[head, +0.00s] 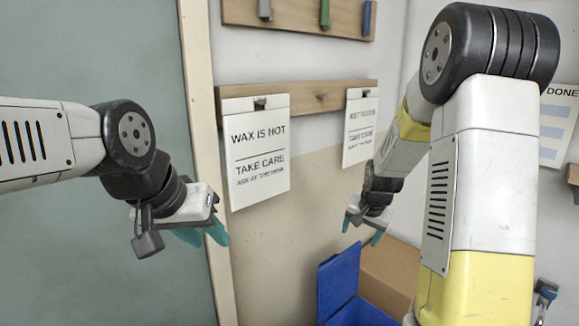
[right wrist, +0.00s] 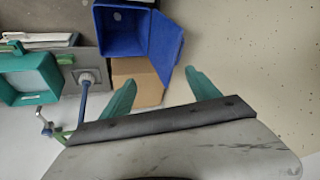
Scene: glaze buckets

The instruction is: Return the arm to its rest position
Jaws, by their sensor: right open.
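My right arm (head: 478,180) comes in large on the right of the head view, with its elbow high and its forearm reaching away toward the wall. My right gripper (head: 361,231) is open, its two teal fingers apart and pointing down. In the right wrist view the fingers of the right gripper (right wrist: 160,80) are spread with nothing between them. My left arm (head: 40,145) comes in from the left. My left gripper (head: 202,236) points down before the wall edge, its teal fingers apart and empty.
A blue open-lidded bin (head: 341,278) and a cardboard box (head: 392,272) stand below my right gripper. Signs hang on the wall, one reading "WAX IS HOT" (head: 258,150). The right wrist view shows a green-framed tray (right wrist: 28,78) and a blue-handled tool (right wrist: 84,100).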

